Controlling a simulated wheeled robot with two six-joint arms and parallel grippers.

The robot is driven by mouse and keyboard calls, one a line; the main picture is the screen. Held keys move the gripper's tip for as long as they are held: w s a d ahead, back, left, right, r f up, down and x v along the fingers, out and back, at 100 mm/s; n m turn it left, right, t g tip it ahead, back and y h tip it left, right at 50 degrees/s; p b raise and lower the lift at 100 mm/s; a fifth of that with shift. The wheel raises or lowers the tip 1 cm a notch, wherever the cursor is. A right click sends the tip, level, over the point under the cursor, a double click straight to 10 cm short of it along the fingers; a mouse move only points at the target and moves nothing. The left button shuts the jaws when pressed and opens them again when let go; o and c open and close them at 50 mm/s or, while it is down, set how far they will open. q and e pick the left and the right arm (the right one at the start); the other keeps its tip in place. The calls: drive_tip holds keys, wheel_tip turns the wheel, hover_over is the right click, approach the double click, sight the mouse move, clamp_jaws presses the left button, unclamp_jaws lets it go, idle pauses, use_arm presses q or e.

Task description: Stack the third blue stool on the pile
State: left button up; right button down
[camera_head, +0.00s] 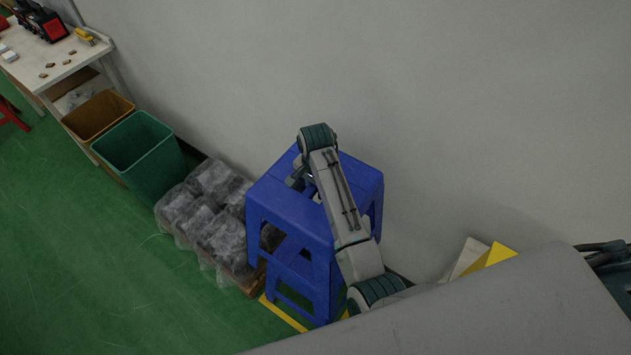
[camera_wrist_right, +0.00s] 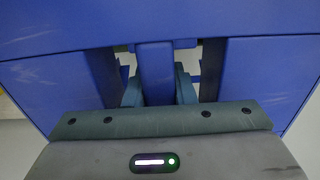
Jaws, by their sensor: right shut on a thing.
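A blue stool (camera_head: 288,212) stands upright on top of another blue stool (camera_head: 292,290) against the grey wall in the head view. My right arm reaches over it, and my right gripper (camera_head: 308,186) is at the top of the upper stool. In the right wrist view the gripper's fingers (camera_wrist_right: 159,88) are shut on a narrow blue bar of the stool, one finger on each side. The stool's blue panels (camera_wrist_right: 50,85) fill much of that view. My arm hides part of the seat. I cannot tell how closely the stools are nested. My left gripper is not in view.
A plastic-wrapped bundle on a pallet (camera_head: 208,215) lies just left of the stools. A green bin (camera_head: 140,155) and a brown bin (camera_head: 97,116) stand farther left, by a workbench (camera_head: 75,66). Yellow floor tape (camera_head: 284,314) runs near the stools' feet. Green floor is clear at lower left.

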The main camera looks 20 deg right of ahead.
wheel_tip(320, 180, down, 35)
drive_tip(key=b, duration=1.9)
drive_tip(key=shift+d+f+b, duration=0.1)
drive_tip(key=shift+f+b, duration=0.1)
drive_tip(key=shift+b, duration=0.15)
drive_tip(key=shift+f+b, duration=0.9)
drive_tip(key=shift+f, duration=0.6)
